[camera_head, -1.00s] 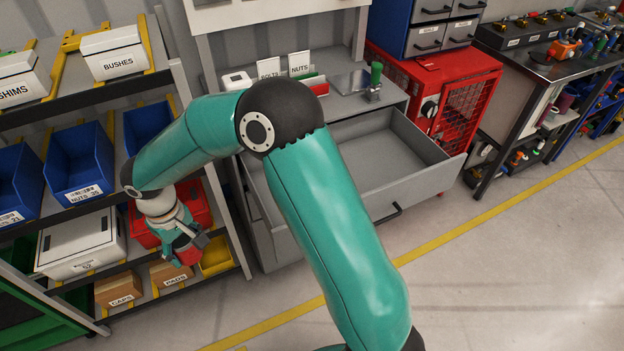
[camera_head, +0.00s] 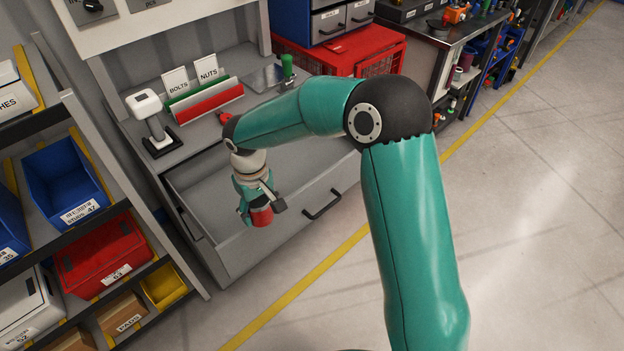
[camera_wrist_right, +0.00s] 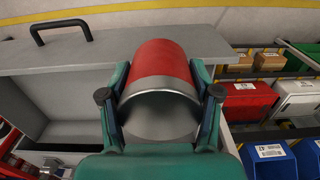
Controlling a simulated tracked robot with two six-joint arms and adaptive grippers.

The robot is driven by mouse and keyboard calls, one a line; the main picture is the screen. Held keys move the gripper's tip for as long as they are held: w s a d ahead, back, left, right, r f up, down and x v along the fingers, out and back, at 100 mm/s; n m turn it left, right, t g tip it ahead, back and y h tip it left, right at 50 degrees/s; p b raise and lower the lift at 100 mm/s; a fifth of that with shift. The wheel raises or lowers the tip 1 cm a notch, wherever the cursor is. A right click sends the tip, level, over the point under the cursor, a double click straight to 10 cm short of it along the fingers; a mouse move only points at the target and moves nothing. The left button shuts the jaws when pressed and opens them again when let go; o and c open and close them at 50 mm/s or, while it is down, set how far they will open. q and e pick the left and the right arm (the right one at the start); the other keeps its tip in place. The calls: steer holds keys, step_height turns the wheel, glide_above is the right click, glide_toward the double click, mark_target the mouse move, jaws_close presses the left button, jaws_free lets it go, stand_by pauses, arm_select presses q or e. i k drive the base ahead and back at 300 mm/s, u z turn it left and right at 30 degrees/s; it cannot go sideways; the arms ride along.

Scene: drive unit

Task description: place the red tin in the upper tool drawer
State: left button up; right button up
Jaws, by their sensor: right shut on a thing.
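The red tin (camera_head: 262,217) is held by my right gripper (camera_head: 259,207). In the right wrist view the tin (camera_wrist_right: 162,62) lies between the two fingers, its silver rim toward the camera. The upper tool drawer (camera_head: 285,226) is pulled out. In the head view the tin appears in front of the drawer's front panel, near its top edge; its exact height and depth are unclear. The wrist view shows the drawer's front panel (camera_wrist_right: 85,55) behind the tin and part of the interior to the left. The visible drawer floor looks empty. My left gripper is not in view.
On the bench above the drawer stand a white scanner on a stand (camera_head: 150,120) and a file rack (camera_head: 205,100) labelled bolts and nuts. A shelf with bins, including a red one (camera_head: 103,255), is at the left. The floor at the right is clear.

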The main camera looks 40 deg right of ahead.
mark_target(278, 186)
steer(key=z, duration=0.45)
steer(key=i, duration=1)
steer(key=u, duration=0.35)
